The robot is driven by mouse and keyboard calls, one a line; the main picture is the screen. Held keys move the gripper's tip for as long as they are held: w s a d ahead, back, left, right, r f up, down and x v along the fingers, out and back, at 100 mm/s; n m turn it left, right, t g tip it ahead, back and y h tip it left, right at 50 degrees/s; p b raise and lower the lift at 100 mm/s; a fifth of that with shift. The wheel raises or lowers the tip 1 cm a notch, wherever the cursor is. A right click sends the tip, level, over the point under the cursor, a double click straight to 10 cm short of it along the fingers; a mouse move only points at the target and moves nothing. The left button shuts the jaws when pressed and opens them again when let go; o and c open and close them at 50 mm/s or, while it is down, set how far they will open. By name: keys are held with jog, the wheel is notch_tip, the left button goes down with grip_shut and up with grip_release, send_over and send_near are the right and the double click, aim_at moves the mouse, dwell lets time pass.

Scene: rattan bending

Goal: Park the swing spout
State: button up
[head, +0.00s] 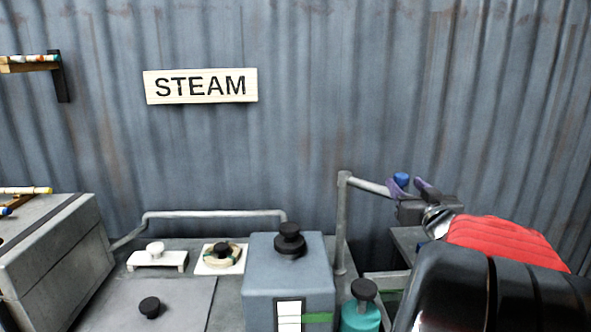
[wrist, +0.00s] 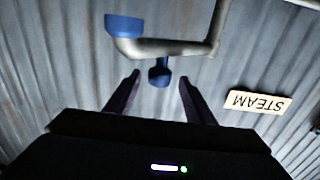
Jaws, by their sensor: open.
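The swing spout (head: 368,186) is a grey pipe arm on top of an upright grey post (head: 341,228), right of centre in the head view. It points right, toward my gripper. In the wrist view, the spout (wrist: 175,48) crosses the top, with a blue end (wrist: 124,25) and a blue knob (wrist: 159,74). The knob also shows in the head view (head: 402,179). My gripper (head: 408,184) is open, with purple fingers beside the knob. In the wrist view, my gripper (wrist: 159,80) has the knob between its fingertips, with gaps on both sides.
A blue-grey box (head: 288,275) with a black knob stands left of the post. A teal bottle (head: 361,318) is in front of the post. A grey rail (head: 215,214) runs behind the bench. A STEAM sign (head: 201,86) hangs on the corrugated wall.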

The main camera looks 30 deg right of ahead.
aim_at(381, 189)
jog(key=x, duration=0.8)
jog(key=shift+c, duration=0.7)
grip_shut()
